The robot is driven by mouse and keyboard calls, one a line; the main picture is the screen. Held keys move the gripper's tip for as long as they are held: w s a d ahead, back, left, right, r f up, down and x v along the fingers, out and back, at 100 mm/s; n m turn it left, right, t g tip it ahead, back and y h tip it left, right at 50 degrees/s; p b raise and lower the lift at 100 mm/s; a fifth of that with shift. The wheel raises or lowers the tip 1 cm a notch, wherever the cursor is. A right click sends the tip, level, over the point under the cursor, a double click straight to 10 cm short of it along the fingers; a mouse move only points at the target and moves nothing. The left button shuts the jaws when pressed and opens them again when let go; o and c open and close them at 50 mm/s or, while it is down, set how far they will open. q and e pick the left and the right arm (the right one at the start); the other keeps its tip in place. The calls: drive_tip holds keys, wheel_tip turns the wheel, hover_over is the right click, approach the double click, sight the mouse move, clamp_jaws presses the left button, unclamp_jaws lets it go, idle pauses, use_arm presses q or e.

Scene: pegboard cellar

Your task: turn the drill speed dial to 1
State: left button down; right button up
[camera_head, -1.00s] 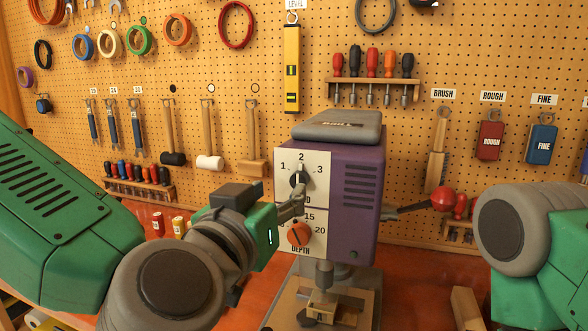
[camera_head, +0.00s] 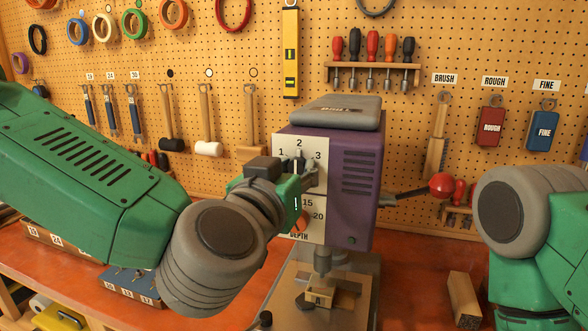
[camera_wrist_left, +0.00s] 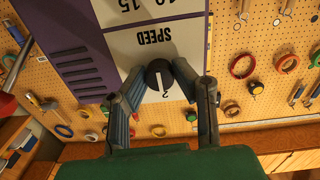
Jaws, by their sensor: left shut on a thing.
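The purple drill press (camera_head: 352,185) stands on the bench with a white panel marked 1, 2 and 3. Its black speed dial (camera_wrist_left: 159,73) has a white line. In the left wrist view, which shows the panel upside down, that line points at the 2. My left gripper (camera_wrist_left: 160,82) has a finger on each side of the dial and is shut on it. In the head view the left gripper (camera_head: 304,178) covers the lower part of the dial. My right gripper is out of view; only its arm shows at the right.
An orange depth dial (camera_head: 303,222) sits just below, partly hidden by my left gripper. A red-knobbed lever (camera_head: 441,185) sticks out from the press's right side. A wood block (camera_head: 464,298) lies on the bench at right. The pegboard behind holds tools.

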use_arm(q)
drive_tip(key=shift+d, duration=0.1)
idle(0.3)
drive_tip(key=shift+n, duration=0.4)
drive_tip(key=n+b, duration=0.1)
drive_tip(key=n, duration=0.3)
drive_tip(key=shift+n+b, duration=0.35)
drive_tip(key=shift+n, duration=0.05)
drive_tip(key=n+b, duration=0.2)
drive_tip(key=n, duration=0.4)
drive_tip(key=shift+b, duration=0.3)
drive_tip(key=shift+n, duration=0.3)
drive_tip(key=c, duration=1.3)
unclamp_jaws()
drive_tip(key=shift+a, duration=0.25)
